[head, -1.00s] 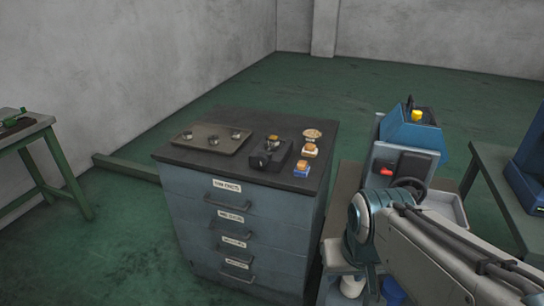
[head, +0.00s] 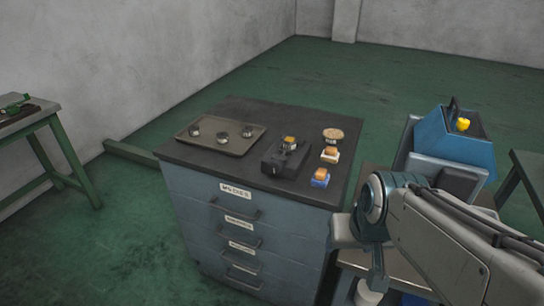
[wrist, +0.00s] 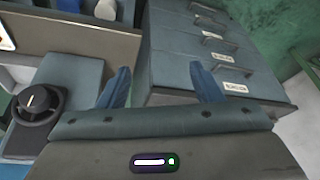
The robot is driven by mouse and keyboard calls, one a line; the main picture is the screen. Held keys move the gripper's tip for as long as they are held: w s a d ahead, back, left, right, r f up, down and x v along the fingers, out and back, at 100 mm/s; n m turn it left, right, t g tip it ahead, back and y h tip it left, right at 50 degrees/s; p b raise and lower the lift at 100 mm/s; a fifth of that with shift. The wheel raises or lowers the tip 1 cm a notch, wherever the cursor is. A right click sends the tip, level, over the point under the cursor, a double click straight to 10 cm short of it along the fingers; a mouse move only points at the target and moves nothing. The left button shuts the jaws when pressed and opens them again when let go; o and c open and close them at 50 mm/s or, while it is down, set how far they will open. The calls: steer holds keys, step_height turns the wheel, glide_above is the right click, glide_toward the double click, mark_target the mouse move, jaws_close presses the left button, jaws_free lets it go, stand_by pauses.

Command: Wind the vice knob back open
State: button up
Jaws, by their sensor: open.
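The vice (head: 284,160) is a small dark block on top of the grey-blue drawer cabinet (head: 262,222). The vice knob is too small to make out in the head view. My gripper (wrist: 163,84) is open in the wrist view, with its two blue fingers apart and nothing between them. It points toward the cabinet's drawer fronts (wrist: 205,48), away from the vice. The vice does not show in the wrist view.
A tray (head: 222,138) with three small round metal parts lies left of the vice. A black dial (wrist: 38,103) shows in the wrist view.

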steer(key=w+a+f+t+y+b, duration=0.25)
steer(key=w+a+t+b, duration=0.6)
steer(key=w+a, duration=0.9)
steer(key=m+t+h+b, duration=0.4)
steer(key=t+h+b, duration=0.15)
steer(key=h, duration=0.25)
glide_toward(274, 168)
steer(key=shift+g, duration=0.3)
steer(key=b+x, duration=0.1)
steer(key=x, duration=0.8)
steer(key=shift+r, duration=0.15)
steer(key=c, duration=1)
